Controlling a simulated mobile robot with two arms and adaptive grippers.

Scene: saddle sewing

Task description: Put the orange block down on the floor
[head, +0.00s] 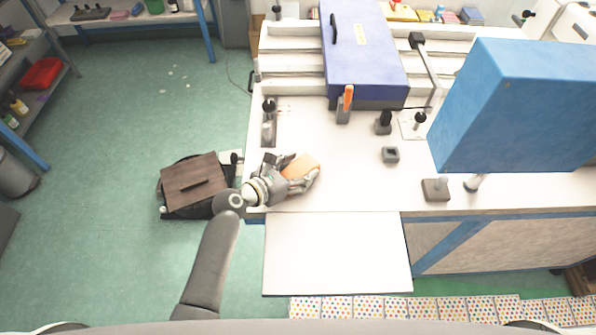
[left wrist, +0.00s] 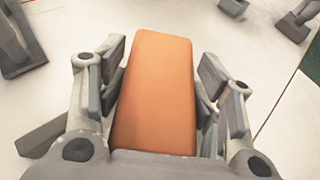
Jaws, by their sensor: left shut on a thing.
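My left gripper (head: 294,176) is over the left front part of the white machine table (head: 350,155). It is shut on the orange block (head: 300,168). In the left wrist view the orange block (left wrist: 155,92) sits between the two grey fingers of the left gripper (left wrist: 158,85). The white table surface shows behind it; I cannot tell whether the block touches it. The green floor (head: 120,110) is open to the left of the table. My right gripper is not in view.
A dark brown-topped box (head: 195,182) stands on the floor beside the table's left edge. A white extension panel (head: 335,255) juts out at the front. A big blue machine housing (head: 515,105) rises at right. Small clamps and fittings (head: 391,155) stand on the table.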

